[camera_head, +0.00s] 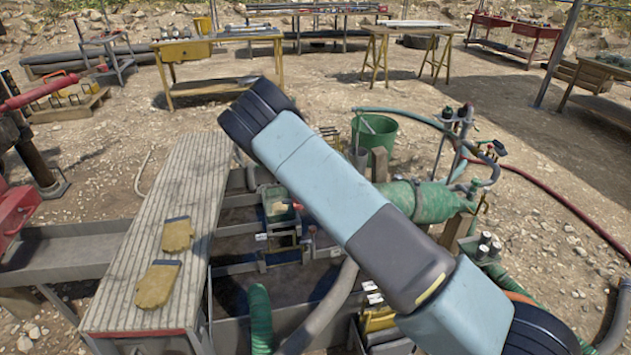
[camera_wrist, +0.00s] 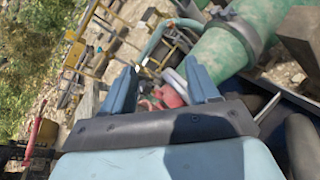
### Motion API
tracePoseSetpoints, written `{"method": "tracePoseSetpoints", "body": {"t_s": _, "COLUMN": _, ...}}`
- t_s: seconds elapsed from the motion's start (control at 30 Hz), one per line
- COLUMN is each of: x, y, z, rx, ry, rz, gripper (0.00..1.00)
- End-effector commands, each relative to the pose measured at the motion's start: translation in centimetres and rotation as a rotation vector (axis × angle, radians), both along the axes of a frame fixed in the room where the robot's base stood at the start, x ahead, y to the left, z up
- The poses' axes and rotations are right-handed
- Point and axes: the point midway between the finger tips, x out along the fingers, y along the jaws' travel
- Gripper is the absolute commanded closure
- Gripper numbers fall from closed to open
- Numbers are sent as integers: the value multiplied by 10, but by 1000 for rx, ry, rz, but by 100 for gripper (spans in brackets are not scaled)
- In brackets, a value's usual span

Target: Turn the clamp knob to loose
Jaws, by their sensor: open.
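My gripper (camera_wrist: 161,82) shows in the wrist view with its two blue-grey fingers spread apart. Between and beyond the fingers is a red, rounded part (camera_wrist: 169,97), which may be the clamp knob; its shape is partly hidden by the gripper body. I see nothing held between the fingers, and I cannot tell whether they touch the red part. In the head view my arm crosses the middle of the picture, and my gripper does not show. A small red part (camera_head: 297,207) sits on the equipment beside the arm there; I cannot tell whether it is the knob.
A green cylinder (camera_head: 430,201) lies right of the tank, also large in the wrist view (camera_wrist: 222,50). Two yellow gloves (camera_head: 177,234) (camera_head: 157,284) lie on a ribbed board (camera_head: 196,165).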

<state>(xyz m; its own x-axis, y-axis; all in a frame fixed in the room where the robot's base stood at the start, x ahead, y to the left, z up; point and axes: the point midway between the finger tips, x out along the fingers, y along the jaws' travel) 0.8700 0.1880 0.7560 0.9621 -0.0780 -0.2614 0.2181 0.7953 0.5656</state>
Motion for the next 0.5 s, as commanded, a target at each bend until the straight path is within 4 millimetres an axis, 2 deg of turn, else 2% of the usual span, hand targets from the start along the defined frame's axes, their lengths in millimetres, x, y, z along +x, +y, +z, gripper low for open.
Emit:
{"method": "tracePoseSetpoints", "body": {"t_s": 0.03, "x": -2, "y": 8, "z": -13, "rx": -73, "ry": -22, "rz": 42, "gripper": 40}}
{"method": "tracePoseSetpoints", "body": {"t_s": 0.2, "x": -6, "y": 31, "z": -39, "rx": -303, "ry": -124, "rz": 173, "gripper": 40}}
{"method": "tracePoseSetpoints", "body": {"t_s": 0.5, "x": -19, "y": 61, "z": -66, "rx": -570, "ry": -267, "rz": 326, "gripper": 40}}
